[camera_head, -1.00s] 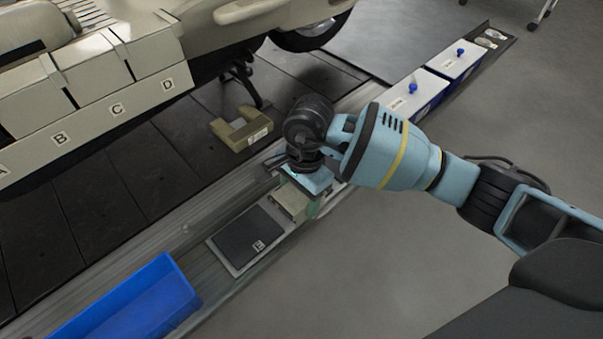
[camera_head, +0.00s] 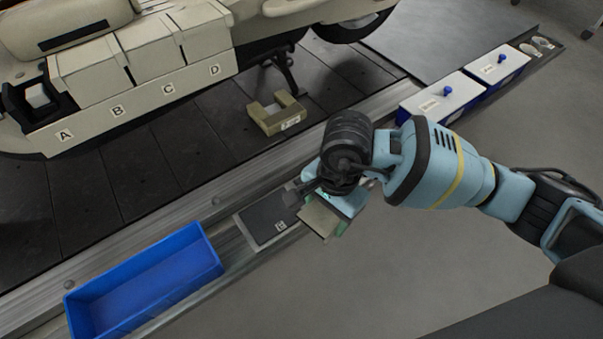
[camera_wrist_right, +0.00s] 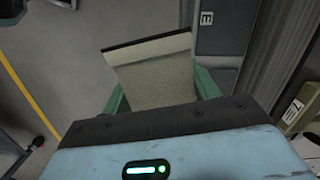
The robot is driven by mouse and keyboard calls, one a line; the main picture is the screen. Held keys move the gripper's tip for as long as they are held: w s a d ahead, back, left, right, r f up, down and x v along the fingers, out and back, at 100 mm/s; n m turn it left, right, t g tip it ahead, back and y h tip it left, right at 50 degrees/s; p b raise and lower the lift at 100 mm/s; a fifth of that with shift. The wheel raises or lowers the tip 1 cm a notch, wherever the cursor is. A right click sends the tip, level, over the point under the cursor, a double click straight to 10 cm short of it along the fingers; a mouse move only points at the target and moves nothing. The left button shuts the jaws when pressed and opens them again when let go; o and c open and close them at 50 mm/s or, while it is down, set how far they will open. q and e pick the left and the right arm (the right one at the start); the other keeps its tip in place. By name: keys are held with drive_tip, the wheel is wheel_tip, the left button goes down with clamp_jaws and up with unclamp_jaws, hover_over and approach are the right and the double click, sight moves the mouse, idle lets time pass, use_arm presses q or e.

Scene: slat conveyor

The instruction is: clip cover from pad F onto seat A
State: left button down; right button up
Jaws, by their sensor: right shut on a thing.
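My right gripper (camera_head: 328,212) is shut on a beige cover (camera_head: 319,219), held above the right end of the dark pad (camera_head: 262,216). In the right wrist view the flat cover (camera_wrist_right: 155,72) sits between the green fingers of the gripper (camera_wrist_right: 161,90). Seat A (camera_head: 38,100) is a dark open recess at the far left of the beige vehicle body, above the label A. Covers stand over B, C and D to its right. My left gripper is not in view.
A blue bin (camera_head: 150,285) stands on the near rail, left of the pad. A U-shaped beige bracket (camera_head: 277,114) lies on the dark slats. White-lidded boxes (camera_head: 440,98) with blue knobs stand at the right. The slats below A to C are clear.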

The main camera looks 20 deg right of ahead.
drive_tip(key=s+d+r+n, duration=0.2)
drive_tip(key=d+r+n, duration=0.2)
drive_tip(key=r, duration=0.3)
drive_tip(key=s+d+r+n+h, duration=0.1)
drive_tip(key=s+d+r+n, duration=0.1)
drive_tip(key=d+r+n, duration=0.2)
wheel_tip(320, 180, up, 3)
drive_tip(key=n, duration=0.3)
drive_tip(key=shift+r+n+g, duration=0.15)
drive_tip(key=shift+n+g, duration=0.15)
drive_tip(key=shift+g, duration=0.1)
